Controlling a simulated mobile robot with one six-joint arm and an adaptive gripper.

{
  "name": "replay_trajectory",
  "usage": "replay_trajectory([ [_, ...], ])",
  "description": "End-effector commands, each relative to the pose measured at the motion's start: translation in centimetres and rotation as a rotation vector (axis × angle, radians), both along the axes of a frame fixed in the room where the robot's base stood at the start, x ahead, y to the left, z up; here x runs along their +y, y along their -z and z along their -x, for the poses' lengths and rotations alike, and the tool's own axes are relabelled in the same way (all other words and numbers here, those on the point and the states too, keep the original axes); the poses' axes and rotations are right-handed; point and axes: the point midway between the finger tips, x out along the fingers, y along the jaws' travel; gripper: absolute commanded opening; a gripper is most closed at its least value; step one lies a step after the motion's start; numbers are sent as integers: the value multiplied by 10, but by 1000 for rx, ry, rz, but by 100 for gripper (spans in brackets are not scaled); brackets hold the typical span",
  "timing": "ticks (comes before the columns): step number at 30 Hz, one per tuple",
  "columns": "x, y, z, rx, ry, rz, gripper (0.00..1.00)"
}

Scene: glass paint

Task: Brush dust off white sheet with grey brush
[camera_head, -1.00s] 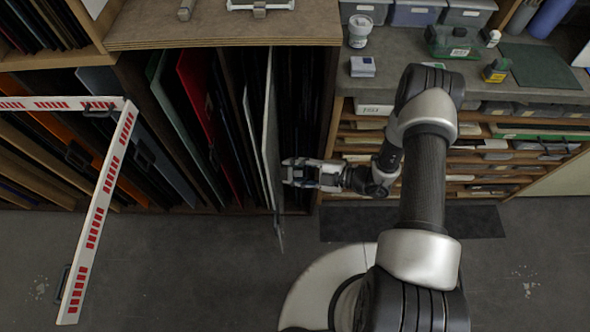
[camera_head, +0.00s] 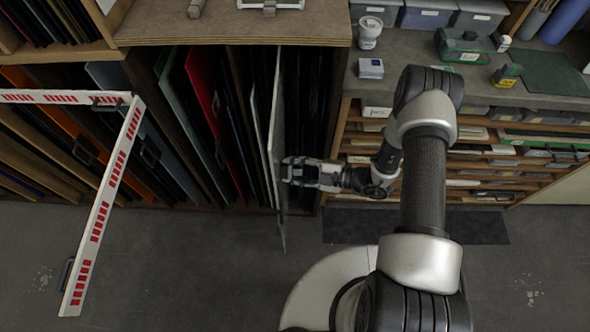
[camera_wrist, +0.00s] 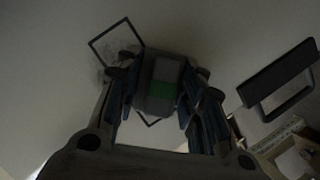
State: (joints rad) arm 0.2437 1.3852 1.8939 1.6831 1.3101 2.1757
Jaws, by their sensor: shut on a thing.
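The white sheet (camera_head: 276,130) stands nearly edge-on in the rack in the head view, and its pale face fills much of the wrist view (camera_wrist: 215,35). A thin dark square outline lies on that face, with a grey smudge (camera_wrist: 104,56) partly inside it, like dust. My gripper (camera_head: 286,171) is at the sheet's right side. In the wrist view its fingers (camera_wrist: 158,100) are shut on the grey brush (camera_wrist: 160,75), a dark grey block with a green patch. The fingers and brush hide part of the outline. I cannot tell whether the brush touches the sheet.
Other panels, one red (camera_head: 201,90), stand close by on the left in the rack. A drawer cabinet with a grey worktop (camera_head: 420,75) is on the right. A red-and-white barrier (camera_head: 108,190) stands at the left. A dark handle (camera_wrist: 280,85) shows right of the brush. Floor in front is partly clear.

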Motion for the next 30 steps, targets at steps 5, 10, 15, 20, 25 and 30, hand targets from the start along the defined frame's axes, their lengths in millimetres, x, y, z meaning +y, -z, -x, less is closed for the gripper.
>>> replay_trajectory([
  [5, -1, 1, -17, -6, -1, 1, 17],
  [10, -3, 1, -30, -3, -2, 0, 17],
  [15, -3, 0, -36, -2, -1, 0, 17],
  [20, -3, 1, -45, -5, -1, 2, 17],
  [25, -2, 2, -60, -4, -1, 1, 17],
  [30, -1, 1, -73, -4, -1, 1, 17],
])
